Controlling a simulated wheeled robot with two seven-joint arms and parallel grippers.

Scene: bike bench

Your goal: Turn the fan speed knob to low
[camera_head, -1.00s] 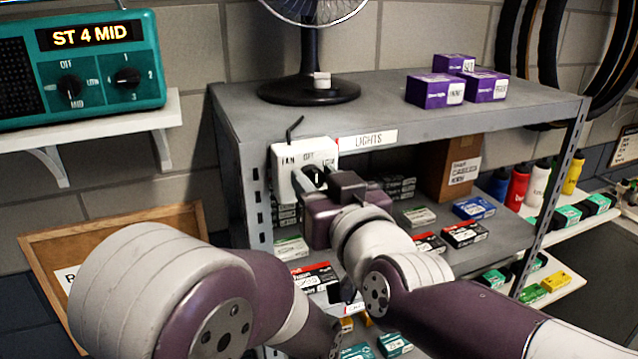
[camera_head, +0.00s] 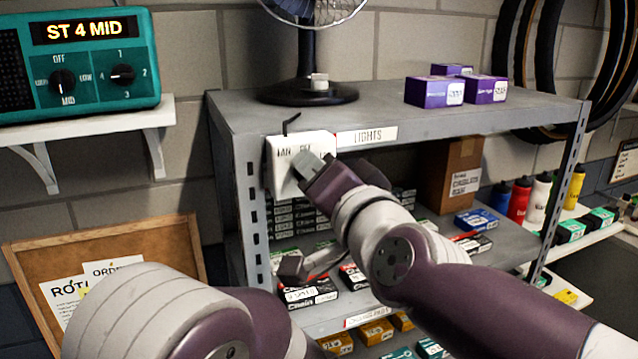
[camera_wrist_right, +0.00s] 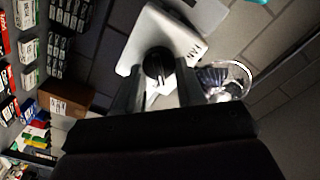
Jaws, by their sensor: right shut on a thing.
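A white control box (camera_head: 284,150) marked FAN and OFF is on the shelf's front left post. My right gripper (camera_head: 303,170) is at its front and hides the knob and part of the lettering in the head view. In the right wrist view the round black knob (camera_wrist_right: 157,64) sits between the two fingers of my right gripper (camera_wrist_right: 158,84), which is shut on it. The knob's setting cannot be read. A grey tip of my left gripper (camera_head: 292,267) shows low in front of the shelf; its jaws cannot be made out.
A black desk fan (camera_head: 308,85) and several purple boxes (camera_head: 435,92) stand on the grey shelf top (camera_head: 375,100). A teal radio (camera_head: 85,60) reads ST 4 MID on a white wall shelf (camera_head: 95,125). Small boxes fill the lower shelf. A framed board (camera_head: 186,235) stands lower left.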

